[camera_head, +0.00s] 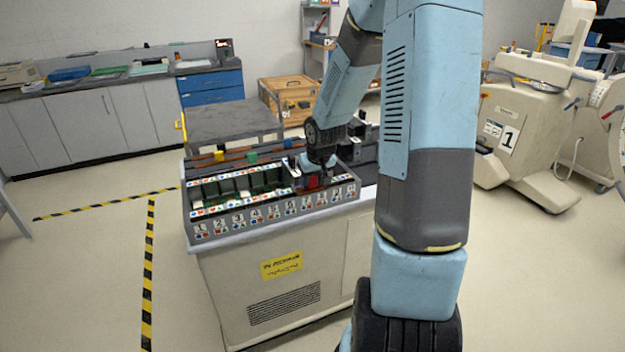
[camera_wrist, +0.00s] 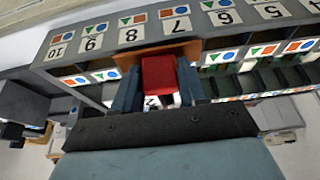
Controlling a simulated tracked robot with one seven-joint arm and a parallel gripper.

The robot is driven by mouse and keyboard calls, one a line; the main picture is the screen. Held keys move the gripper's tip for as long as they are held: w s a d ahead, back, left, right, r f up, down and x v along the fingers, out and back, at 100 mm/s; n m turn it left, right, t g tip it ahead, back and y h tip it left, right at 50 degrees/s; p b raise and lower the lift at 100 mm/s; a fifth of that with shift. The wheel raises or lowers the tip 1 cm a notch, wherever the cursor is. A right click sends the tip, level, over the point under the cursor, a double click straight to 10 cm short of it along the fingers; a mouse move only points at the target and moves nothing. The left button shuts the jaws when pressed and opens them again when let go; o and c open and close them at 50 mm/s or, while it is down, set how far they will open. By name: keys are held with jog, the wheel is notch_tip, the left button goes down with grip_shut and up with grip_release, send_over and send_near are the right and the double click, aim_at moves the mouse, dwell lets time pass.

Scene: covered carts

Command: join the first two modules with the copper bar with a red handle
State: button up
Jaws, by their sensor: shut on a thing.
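My gripper (camera_head: 318,170) is shut on the red handle (camera_wrist: 160,78) of the copper bar, over the right part of the numbered rack. In the wrist view the handle sits between the two fingers (camera_wrist: 160,90), with the copper bar (camera_wrist: 196,49) crossing just beyond them, beside labels 7 and 8. The red handle also shows small in the head view (camera_head: 313,182). I cannot tell whether the bar touches the rack. The rack (camera_head: 240,222) has numbered labels along its front and dark and green modules (camera_head: 243,183) in its bays; the low numbers are at the left.
Behind the rack, bars with yellow (camera_head: 218,155), green (camera_head: 252,157) and blue (camera_head: 287,143) handles lie in a row. The rack stands on a pale cart (camera_head: 285,285). A grey table (camera_head: 230,122) is behind.

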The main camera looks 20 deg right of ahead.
jog(key=o, duration=1.2)
jog(key=shift+c, duration=0.2)
jog(key=v, duration=1.3)
jog(key=shift+s+r, duration=0.2)
jog(key=shift+r, duration=0.05)
jog(key=shift+a, duration=0.1)
jog(key=s+a+r, duration=0.3)
jog(key=s+r, duration=0.1)
jog(key=s, duration=0.3)
jog(key=s+a+r, duration=0.3)
jog(key=s+r, duration=0.1)
jog(key=s, duration=0.4)
jog(key=s+a+r+t, duration=0.1)
jog(key=s+a+r, duration=0.2)
jog(key=s+r, duration=0.2)
jog(key=s, duration=0.2)
jog(key=shift+s, duration=0.35)
